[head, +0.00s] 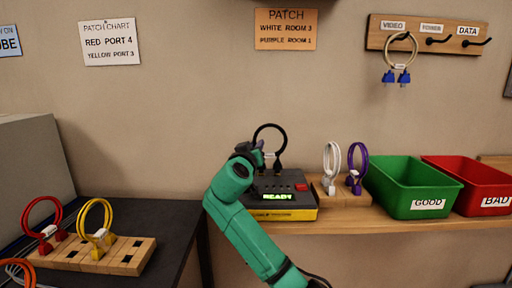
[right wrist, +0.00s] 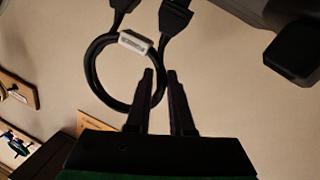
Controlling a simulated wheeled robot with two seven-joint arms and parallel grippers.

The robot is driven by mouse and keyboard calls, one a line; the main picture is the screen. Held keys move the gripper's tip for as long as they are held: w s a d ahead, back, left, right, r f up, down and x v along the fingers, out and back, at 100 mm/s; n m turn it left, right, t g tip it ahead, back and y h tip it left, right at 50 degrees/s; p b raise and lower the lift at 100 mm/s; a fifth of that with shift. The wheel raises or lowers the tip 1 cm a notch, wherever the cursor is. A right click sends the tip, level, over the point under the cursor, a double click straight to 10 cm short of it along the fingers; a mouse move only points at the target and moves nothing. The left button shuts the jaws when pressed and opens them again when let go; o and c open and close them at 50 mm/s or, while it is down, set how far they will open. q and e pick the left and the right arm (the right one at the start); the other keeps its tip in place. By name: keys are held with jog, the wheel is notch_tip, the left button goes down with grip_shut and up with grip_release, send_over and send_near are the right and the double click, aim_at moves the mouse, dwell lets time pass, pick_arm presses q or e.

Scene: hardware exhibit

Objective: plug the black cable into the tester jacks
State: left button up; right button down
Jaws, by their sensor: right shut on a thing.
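The black cable (head: 270,127) stands as an upright loop over the tester (head: 283,212), with its two plugs hanging down at the tester's top. I cannot tell whether the plugs sit in the jacks or just above them; the jacks are hidden. The tester is a dark box with a yellow front band and a green READY display (head: 277,197). My right gripper (head: 262,155) is shut on the black cable from the left. In the right wrist view the fingers (right wrist: 162,76) meet the black loop (right wrist: 91,62) near its white label, and both plugs (right wrist: 177,18) show. My left gripper is not in view.
A wooden block (head: 340,197) with white and purple cables stands right of the tester. Green (head: 412,205) and red (head: 475,185) bins follow. Another block (head: 128,262) holds red and yellow cables at left. A hook rack (head: 375,43) with a blue-plugged cable hangs above.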

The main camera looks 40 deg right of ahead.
jog(key=shift+w+f+p, duration=0.1)
jog(key=shift+w+p, duration=0.05)
jog(key=shift+p, duration=0.45)
jog(key=shift+r+p, duration=0.55)
jog(key=shift+r, duration=0.4)
jog(key=shift+r, duration=0.15)
